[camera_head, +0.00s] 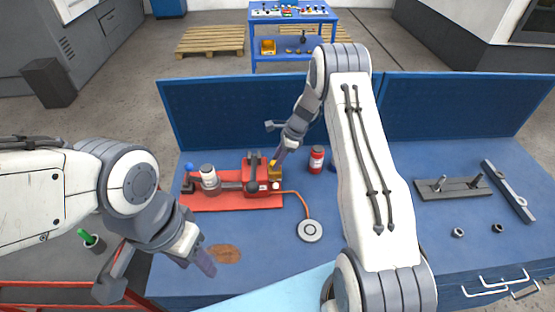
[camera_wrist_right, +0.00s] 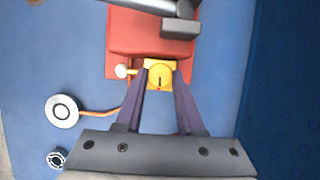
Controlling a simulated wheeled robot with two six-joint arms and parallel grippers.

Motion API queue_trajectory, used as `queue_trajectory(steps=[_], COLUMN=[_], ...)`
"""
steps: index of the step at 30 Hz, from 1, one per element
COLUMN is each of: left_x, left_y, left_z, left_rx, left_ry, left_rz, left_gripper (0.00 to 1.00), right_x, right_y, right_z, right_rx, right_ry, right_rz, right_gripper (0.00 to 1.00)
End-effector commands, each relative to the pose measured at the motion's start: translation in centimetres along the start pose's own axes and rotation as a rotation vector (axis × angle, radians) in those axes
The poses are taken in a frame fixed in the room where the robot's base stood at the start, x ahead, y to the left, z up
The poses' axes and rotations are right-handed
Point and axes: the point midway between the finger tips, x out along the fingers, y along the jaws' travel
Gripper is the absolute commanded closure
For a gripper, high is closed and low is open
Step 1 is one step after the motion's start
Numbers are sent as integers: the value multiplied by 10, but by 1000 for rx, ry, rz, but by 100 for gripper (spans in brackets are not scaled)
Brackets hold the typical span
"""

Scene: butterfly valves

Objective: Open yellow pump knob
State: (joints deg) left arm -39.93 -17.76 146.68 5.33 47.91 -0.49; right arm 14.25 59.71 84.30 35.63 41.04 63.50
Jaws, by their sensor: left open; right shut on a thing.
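The yellow pump knob (camera_wrist_right: 160,75) sits at the end of the red pump in the right wrist view, with a small dark slot in its face. It also shows in the head view (camera_head: 274,172), partly covered by my right gripper (camera_head: 279,158). In the right wrist view my right gripper (camera_wrist_right: 160,88) has its two purple fingers on either side of the knob, shut on it. The red pump (camera_head: 232,200) lies on the blue workbench. My left gripper (camera_head: 207,262) is open and empty, low over the left front of the bench.
An orange cable runs from the pump to a round white gauge (camera_head: 309,230). A red canister (camera_head: 316,159) stands right of the knob. The blue bench (camera_head: 470,240) has a raised back panel (camera_head: 230,112). Grey metal parts (camera_head: 452,188) lie at right.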

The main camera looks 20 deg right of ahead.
Motion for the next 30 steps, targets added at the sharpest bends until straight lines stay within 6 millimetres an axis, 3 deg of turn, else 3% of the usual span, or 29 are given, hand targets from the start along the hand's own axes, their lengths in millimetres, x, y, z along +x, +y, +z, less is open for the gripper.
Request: queue_trajectory(steps=[8, 30], left_x=[8, 40], left_y=[-1, -3], left_z=[0, 2], left_rx=[0, -6], left_ry=[0, 0], left_rz=[0, 0], left_gripper=[50, 50], right_x=[1, 0], right_y=[-2, -6], right_z=[-1, 0], right_rx=[-67, -458], right_ry=[0, 1], right_rz=[26, 187], right_gripper=[100, 100])
